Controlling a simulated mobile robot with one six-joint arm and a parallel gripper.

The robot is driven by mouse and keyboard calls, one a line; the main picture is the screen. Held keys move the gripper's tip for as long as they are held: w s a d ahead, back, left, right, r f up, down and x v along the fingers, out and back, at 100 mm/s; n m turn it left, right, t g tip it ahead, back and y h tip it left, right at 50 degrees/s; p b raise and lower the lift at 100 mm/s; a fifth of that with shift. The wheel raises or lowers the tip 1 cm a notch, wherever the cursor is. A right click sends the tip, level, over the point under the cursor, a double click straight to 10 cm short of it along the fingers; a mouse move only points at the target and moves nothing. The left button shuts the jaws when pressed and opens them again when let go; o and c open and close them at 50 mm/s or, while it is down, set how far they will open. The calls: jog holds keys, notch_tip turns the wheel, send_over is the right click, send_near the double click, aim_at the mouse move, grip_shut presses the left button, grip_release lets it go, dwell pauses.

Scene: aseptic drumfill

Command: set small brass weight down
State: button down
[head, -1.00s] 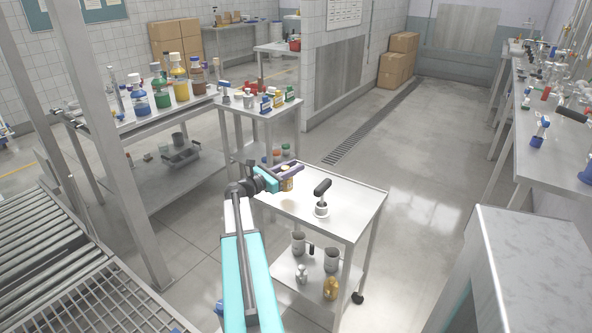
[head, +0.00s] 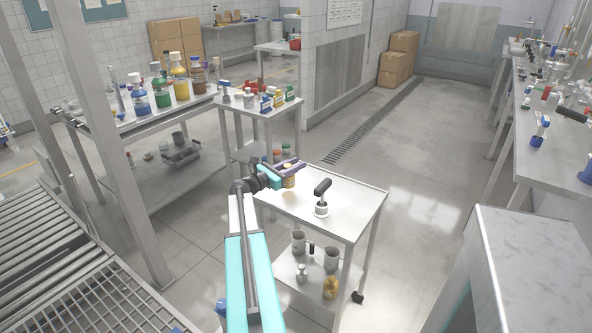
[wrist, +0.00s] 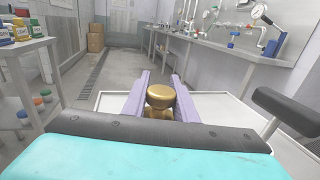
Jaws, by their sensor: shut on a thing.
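The small brass weight (wrist: 160,98) is upright between the two purple fingers in the wrist view, its round knob on top. My gripper (head: 290,168) is shut on it above the left back part of the white-topped cart (head: 352,198). In the head view the weight (head: 289,181) shows just below the fingers, close over the cart top. I cannot tell whether its base touches the surface.
A black-handled tool on a white round base (head: 321,208) stands on the cart, right of my gripper. The cart's lower shelf holds metal cups (head: 331,259) and a larger brass weight (head: 330,287). The cart top's front and right are bare.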

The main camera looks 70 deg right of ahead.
jog(key=shift+f, duration=1.2)
jog(key=shift+f, duration=0.1)
jog(key=c, duration=1.4)
grip_release()
jog(key=shift+f, duration=0.1)
jog(key=shift+c, duration=0.2)
jog(key=shift+a, duration=0.1)
jog(key=b+v, duration=0.1)
jog(key=v, duration=1)
jog(key=shift+w+a, duration=0.25)
jog(key=shift+a, duration=0.1)
jog(key=shift+w, duration=0.15)
